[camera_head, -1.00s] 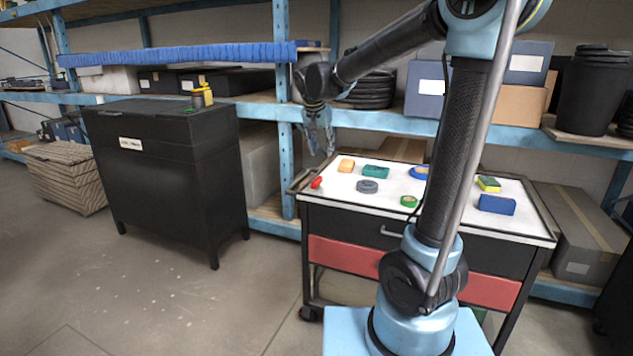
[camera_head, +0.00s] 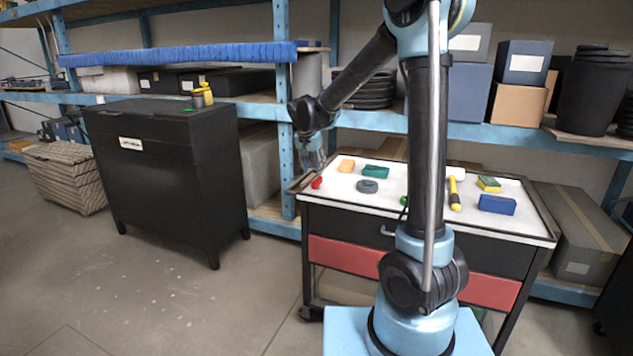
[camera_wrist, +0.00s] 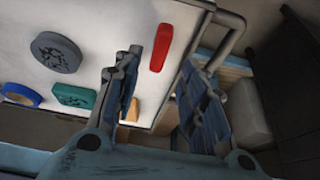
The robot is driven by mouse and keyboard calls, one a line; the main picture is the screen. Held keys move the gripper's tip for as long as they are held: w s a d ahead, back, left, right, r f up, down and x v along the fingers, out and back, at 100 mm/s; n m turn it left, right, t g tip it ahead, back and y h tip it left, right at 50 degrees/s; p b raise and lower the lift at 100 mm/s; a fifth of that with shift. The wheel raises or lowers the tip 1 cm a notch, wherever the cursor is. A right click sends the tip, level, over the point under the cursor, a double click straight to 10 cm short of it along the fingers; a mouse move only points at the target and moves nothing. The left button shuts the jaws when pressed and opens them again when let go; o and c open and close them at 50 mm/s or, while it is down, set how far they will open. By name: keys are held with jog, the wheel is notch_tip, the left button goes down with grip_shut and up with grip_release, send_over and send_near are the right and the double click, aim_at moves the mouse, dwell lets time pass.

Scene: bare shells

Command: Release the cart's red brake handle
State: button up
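The cart (camera_head: 425,215) has a white top, a dark upper drawer and a red lower one. Its red brake handle (camera_head: 316,183) is a small red piece at the left end of the top. In the wrist view the red handle (camera_wrist: 161,47) is a long bar near the top's edge, ahead of my gripper's fingers. My gripper (camera_head: 313,163) hangs just above the handle in the head view. In the wrist view my gripper (camera_wrist: 162,68) has its fingers apart with nothing held. I cannot tell whether a finger touches the handle.
On the cart top lie a grey disc (camera_head: 367,186), a teal block (camera_head: 375,171), an orange block (camera_head: 346,165), a yellow-handled tool (camera_head: 454,193) and a blue block (camera_head: 497,204). A blue shelf post (camera_head: 284,160) stands close left of my gripper. A black cabinet (camera_head: 170,180) stands further left.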

aim_at(317, 180)
jog(key=shift+x, duration=3.55)
jog(key=shift+s, duration=0.1)
jog(key=shift+c, duration=0.3)
grip_shut()
